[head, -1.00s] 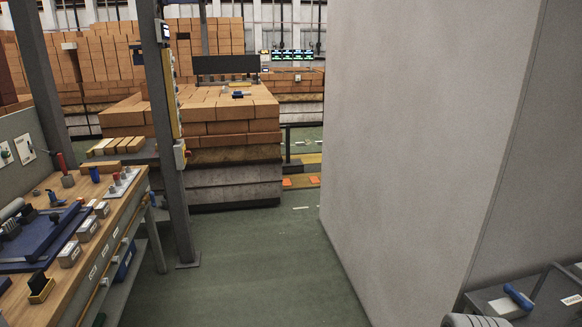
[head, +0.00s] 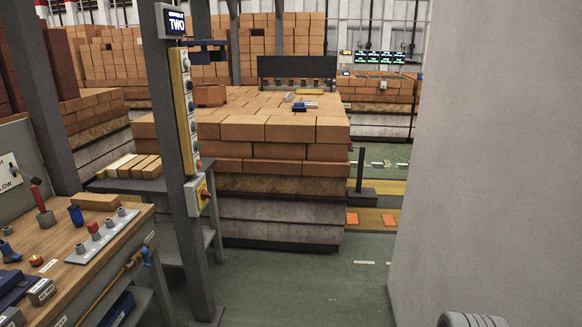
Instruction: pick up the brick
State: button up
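Several bricks are in view, and I cannot tell which one the task means. A single orange-brown brick (head: 95,201) lies flat at the back of the wooden workbench on the left. A row of several bricks (head: 132,166), some paler, lies on a dark side table behind it. A large stack of orange bricks (head: 262,128) stands in the middle, on a layered base. My gripper is not in view; only a rounded grey part of mine shows at the bottom right edge.
The workbench (head: 75,241) holds tools and a plate of knobs. A grey post (head: 173,120) with a control panel stands between bench and stack. A tall grey wall (head: 500,160) blocks the right. Green floor (head: 300,293) between post and wall is clear.

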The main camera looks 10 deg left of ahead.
aim_at(92, 202)
jog(key=u, duration=0.35)
jog(key=i, duration=2.2)
jog(key=u, duration=1.3)
jog(key=i, duration=1.2)
jog(key=u, duration=1.55)
jog(key=i, duration=0.8)
jog(key=u, duration=0.5)
